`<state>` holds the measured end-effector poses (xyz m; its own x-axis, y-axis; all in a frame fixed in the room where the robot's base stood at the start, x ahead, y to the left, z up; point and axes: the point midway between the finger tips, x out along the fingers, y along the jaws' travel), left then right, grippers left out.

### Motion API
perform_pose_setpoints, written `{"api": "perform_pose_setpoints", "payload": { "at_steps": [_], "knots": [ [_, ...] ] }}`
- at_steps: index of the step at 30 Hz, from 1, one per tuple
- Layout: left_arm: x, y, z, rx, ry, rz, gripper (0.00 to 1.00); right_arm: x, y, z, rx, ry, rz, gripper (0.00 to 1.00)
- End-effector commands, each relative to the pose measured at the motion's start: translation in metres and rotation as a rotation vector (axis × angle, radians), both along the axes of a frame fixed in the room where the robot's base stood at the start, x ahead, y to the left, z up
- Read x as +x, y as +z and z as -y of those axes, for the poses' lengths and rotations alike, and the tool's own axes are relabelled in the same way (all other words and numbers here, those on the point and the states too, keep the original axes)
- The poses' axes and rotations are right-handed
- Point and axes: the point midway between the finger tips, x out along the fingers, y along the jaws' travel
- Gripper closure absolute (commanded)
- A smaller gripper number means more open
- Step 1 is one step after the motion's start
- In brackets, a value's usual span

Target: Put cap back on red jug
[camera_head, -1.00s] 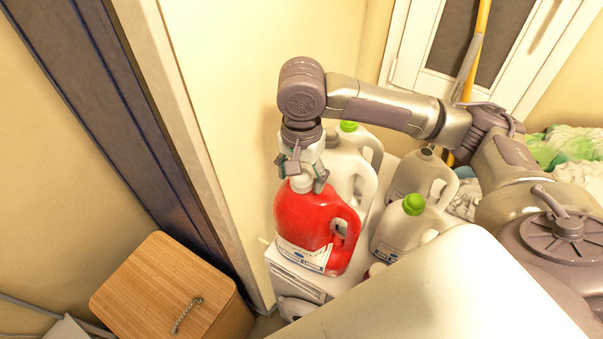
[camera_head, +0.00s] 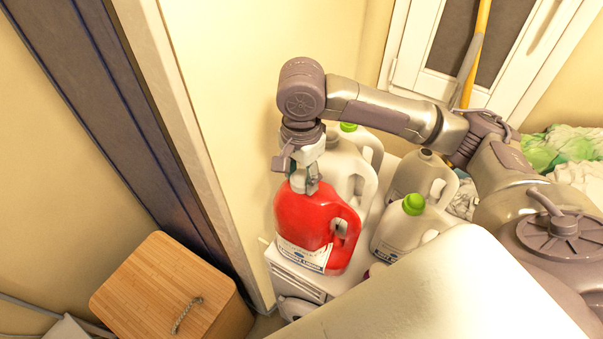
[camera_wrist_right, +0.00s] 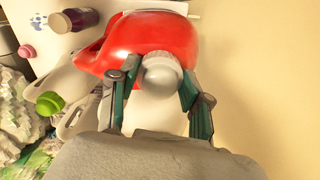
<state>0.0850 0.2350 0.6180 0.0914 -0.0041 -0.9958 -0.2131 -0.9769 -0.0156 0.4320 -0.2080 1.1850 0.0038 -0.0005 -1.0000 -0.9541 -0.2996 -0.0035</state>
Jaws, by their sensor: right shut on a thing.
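The red jug (camera_head: 313,232) stands upright on a white washer top at the centre of the head view, its handle to the right. It also shows at the top of the right wrist view (camera_wrist_right: 150,38). A whitish-grey cap (camera_wrist_right: 160,72) sits at the mouth of the red jug, between the fingers of my right gripper (camera_wrist_right: 160,85). The right gripper points down over the jug's neck (camera_head: 303,184) and is shut on the cap. The fingers hide part of the cap, so how it is seated cannot be told. My left gripper is not in view.
White jugs with green caps stand behind (camera_head: 348,127) and to the right (camera_head: 413,204) of the red jug. A grey uncapped jug (camera_head: 424,172) stands farther back. A pink cap (camera_wrist_right: 25,51) and a dark bottle (camera_wrist_right: 80,18) show in the wrist view. A wooden box (camera_head: 165,285) is at lower left.

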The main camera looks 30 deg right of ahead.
Motion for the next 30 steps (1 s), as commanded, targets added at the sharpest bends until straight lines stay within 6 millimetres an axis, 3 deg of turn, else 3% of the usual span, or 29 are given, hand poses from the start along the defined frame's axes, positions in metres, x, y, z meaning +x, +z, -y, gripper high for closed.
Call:
{"api": "perform_pose_setpoints", "payload": {
  "at_steps": [9, 18, 19, 21, 24, 30],
  "knots": [
    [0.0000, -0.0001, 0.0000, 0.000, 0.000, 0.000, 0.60, -0.0009, -0.0012, -0.0006, 0.001, -0.544, -0.004, 0.88],
    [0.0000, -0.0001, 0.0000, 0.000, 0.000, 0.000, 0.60, -0.0010, -0.0010, 0.0003, -0.002, -0.610, -0.005, 0.88],
    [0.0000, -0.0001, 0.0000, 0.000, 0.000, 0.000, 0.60, -0.0010, -0.0010, 0.0003, -0.002, -0.610, -0.005, 0.50],
    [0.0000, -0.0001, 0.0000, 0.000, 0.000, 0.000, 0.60, -0.0010, -0.0010, 0.0003, -0.002, -0.609, -0.004, 0.39],
    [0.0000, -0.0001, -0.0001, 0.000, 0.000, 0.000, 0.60, -0.0008, -0.0008, 0.0002, -0.002, -0.609, -0.004, 0.23],
    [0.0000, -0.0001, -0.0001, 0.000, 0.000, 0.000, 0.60, -0.0004, -0.0005, 0.0002, 0.000, -0.608, -0.002, 0.23]
  ]
}}
